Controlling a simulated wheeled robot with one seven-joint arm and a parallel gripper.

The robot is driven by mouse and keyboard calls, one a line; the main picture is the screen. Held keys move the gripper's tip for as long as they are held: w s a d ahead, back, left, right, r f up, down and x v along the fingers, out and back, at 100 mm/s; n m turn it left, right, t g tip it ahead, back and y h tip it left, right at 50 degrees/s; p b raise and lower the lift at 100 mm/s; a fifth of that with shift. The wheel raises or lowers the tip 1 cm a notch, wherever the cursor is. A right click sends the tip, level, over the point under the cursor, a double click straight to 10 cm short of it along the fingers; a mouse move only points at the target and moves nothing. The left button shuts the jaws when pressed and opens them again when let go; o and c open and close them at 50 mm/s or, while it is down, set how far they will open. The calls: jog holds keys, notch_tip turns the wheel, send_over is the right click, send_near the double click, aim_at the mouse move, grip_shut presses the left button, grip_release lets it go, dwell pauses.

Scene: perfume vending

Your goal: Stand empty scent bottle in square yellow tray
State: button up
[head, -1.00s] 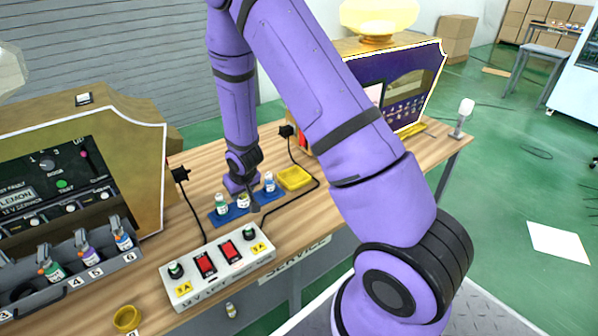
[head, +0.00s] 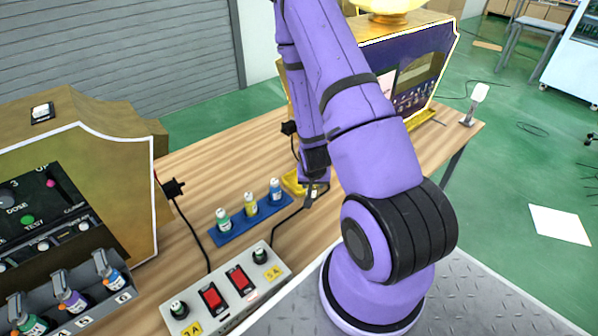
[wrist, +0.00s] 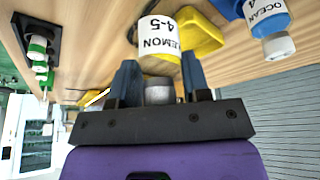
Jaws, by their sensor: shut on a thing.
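My gripper (head: 314,186) is shut on a small bottle (wrist: 157,38), gripped by its grey cap end between the two fingers. The bottle has a white label reading LEMON 4-5 and a yellow band. In the head view it is small and mostly hidden by my gripper. The square yellow tray (head: 291,183) lies on the table, partly hidden behind my arm. It also shows just beyond the bottle in the wrist view (wrist: 200,38). The bottle is at the tray's near right side; I cannot tell whether it touches the tray.
A blue rack (head: 233,232) left of the tray holds a green (head: 223,220), a yellow (head: 250,204) and a blue bottle (head: 276,190). A white switch box (head: 225,292) with red switches and black cables lies in front. A purple-fronted machine (head: 400,65) stands behind.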

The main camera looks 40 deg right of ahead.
jog(key=shift+w+d+f, duration=0.8)
jog(key=shift+w+d, duration=0.15)
jog(key=shift+w, duration=0.9)
jog(key=shift+w+d+f, duration=0.75)
jog(key=shift+w+d, duration=0.25)
jog(key=shift+w, duration=0.9)
jog(key=shift+w+d+f, duration=0.8)
jog(key=shift+w+d, duration=0.15)
jog(key=shift+w, duration=0.9)
jog(key=shift+f, duration=0.1)
jog(key=o, duration=1)
jog(key=shift+c, duration=0.2)
